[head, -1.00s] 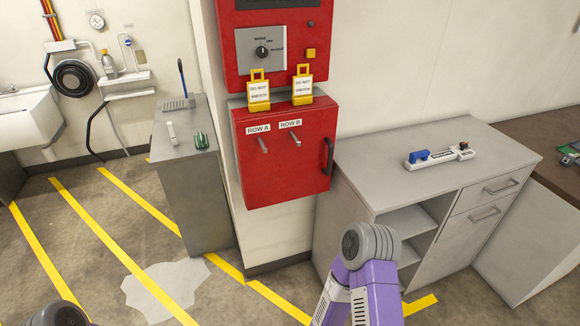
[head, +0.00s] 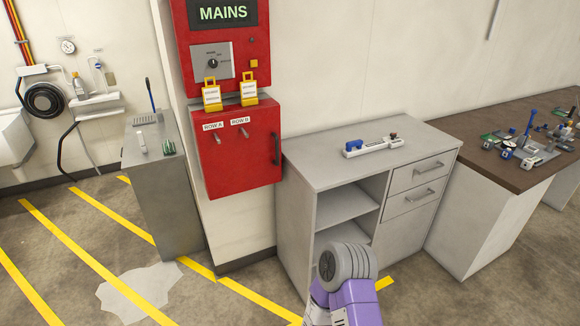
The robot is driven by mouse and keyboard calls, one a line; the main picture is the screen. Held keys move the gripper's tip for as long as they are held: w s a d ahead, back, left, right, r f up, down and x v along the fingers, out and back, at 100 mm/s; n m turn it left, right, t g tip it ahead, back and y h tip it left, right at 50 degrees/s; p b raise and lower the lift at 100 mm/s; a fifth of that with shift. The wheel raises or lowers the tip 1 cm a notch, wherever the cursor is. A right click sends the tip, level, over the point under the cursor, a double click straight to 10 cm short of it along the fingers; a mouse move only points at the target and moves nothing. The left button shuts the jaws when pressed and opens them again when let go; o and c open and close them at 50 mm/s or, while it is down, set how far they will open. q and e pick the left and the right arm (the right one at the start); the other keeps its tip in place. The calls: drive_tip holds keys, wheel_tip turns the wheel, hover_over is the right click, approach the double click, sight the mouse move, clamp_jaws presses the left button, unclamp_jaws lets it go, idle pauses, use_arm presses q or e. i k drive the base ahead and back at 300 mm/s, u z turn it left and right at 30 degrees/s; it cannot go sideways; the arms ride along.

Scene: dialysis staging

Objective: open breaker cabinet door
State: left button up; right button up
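The red breaker cabinet (head: 235,160) is on the wall pillar, left of centre. Its door is closed. It carries labels ROW A and ROW B, each with a small grey lever below, and a dark vertical handle (head: 277,148) at its right edge. Two yellow tags (head: 211,95) (head: 249,90) stand at its top edge. Above it is a red panel (head: 237,65) with a MAINS display and a rotary knob. A purple and grey part of my arm shows at the bottom, below and right of the cabinet. Neither gripper's fingers are in view.
A grey counter (head: 340,150) with open shelves and drawers stands right of the cabinet, bearing a white and blue device (head: 373,145). A brown worktable (head: 470,135) with several small items is further right. A narrow grey cabinet (head: 165,200) stands left. The striped floor in front is open.

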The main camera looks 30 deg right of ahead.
sight(240, 151)
drive_tip(key=u, duration=0.35)
drive_tip(key=k, duration=0.25)
drive_tip(key=z, duration=1.45)
drive_tip(key=i, duration=1.5)
drive_tip(key=u, duration=0.9)
